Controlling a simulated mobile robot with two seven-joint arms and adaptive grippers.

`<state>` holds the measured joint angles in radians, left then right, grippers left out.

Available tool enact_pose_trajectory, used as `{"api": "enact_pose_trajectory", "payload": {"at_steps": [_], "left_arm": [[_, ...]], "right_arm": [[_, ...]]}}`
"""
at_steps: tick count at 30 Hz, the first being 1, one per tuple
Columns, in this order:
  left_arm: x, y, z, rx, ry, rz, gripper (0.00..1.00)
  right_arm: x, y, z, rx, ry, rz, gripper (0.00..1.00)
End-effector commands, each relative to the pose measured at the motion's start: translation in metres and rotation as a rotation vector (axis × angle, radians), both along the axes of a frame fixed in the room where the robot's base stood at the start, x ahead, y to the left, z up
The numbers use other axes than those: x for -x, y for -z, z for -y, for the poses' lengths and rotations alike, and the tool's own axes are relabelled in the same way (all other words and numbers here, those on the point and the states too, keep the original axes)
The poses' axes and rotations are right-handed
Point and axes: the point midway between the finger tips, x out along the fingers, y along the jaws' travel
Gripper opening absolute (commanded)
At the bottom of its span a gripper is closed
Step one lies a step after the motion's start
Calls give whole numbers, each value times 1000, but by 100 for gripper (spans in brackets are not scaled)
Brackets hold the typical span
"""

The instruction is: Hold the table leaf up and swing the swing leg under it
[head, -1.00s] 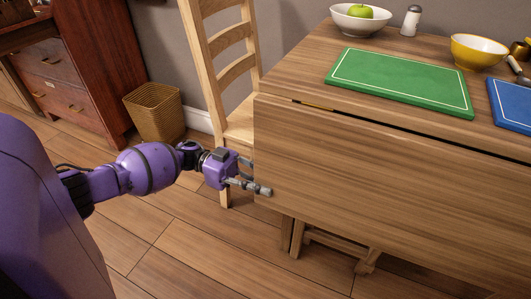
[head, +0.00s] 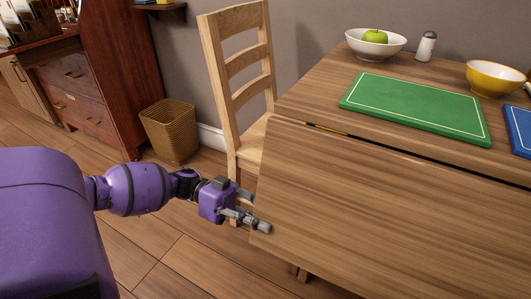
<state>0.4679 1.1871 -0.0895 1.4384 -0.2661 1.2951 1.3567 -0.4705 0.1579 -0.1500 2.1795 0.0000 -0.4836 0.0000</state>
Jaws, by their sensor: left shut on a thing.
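The table leaf (head: 375,225) is a wide wooden panel hinged along the front edge of the tabletop. It is tilted up from hanging, sloping down towards me. My left gripper (head: 258,213) is shut on the leaf's left edge, near its lower corner. One finger lies over the leaf's face; the other is partly hidden behind the edge. Only a small wooden piece of the legs (head: 300,273) shows below the leaf, and I cannot tell whether it is the swing leg. The rest of the legs is hidden. My right gripper is not in view.
On the fixed tabletop (head: 318,100) stand a green board (head: 415,108), a blue board (head: 520,128), a white bowl with an apple (head: 374,45), a shaker (head: 426,46) and a yellow bowl (head: 495,78). A chair (head: 243,90) stands close behind my left gripper.

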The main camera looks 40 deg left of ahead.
Motion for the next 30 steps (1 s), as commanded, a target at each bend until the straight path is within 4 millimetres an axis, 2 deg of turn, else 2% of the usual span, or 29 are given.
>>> {"api": "enact_pose_trajectory", "payload": {"at_steps": [6,13,21,30], "left_arm": [[20,-8,4,21,2,-84,0],[26,-12,6,32,2,-118,0],[47,-25,12,57,3,-214,0],[58,-33,14,72,1,-267,0]], "right_arm": [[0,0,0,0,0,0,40],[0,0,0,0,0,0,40],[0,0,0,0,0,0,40],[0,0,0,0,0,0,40]]}}
